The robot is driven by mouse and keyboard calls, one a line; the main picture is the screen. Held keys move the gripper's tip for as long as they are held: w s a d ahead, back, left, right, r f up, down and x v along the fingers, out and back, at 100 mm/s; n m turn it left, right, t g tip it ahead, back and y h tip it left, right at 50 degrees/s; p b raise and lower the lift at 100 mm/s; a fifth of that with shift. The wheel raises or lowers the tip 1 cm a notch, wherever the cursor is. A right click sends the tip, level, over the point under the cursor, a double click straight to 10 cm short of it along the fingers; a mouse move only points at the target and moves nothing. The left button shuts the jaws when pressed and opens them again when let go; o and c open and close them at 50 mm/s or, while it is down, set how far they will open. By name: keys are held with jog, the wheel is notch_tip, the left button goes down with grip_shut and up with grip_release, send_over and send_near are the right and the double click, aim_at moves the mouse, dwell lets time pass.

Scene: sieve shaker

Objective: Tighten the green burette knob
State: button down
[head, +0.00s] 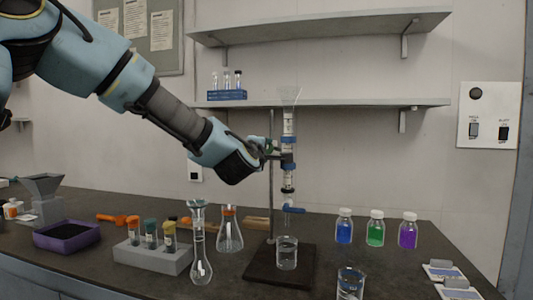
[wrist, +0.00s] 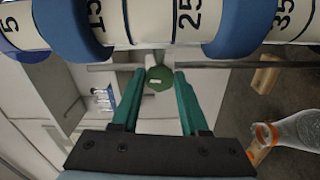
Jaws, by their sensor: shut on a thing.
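The burette (head: 288,122) stands upright on its stand, with blue clamp parts and a funnel-shaped top. In the wrist view its marked tube (wrist: 155,20) runs across the top of the picture between blue bands. The green burette knob (wrist: 159,78) is a small round piece with a pale mark, between my fingertips. My gripper (wrist: 158,76) has green fingers and is shut on the knob. In the head view my gripper (head: 272,150) reaches the burette from the left at clamp height. The knob cannot be told apart from the green fingers there.
A beaker (head: 287,254) stands on the dark stand base (head: 262,270) under the burette. Flasks (head: 229,230) and a vial rack (head: 150,258) stand to the left. Blue, green and purple bottles (head: 375,230) stand to the right. A shelf (head: 350,103) runs behind.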

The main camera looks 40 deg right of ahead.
jog(key=shift+m+b, duration=1.35)
jog(key=shift+m, duration=0.85)
jog(key=shift+c, duration=2.2)
grip_release()
jog(key=b+v, duration=0.2)
jog(key=v, duration=0.8)
jog(key=shift+s+a, duration=0.2)
jog(key=shift+a, duration=0.15)
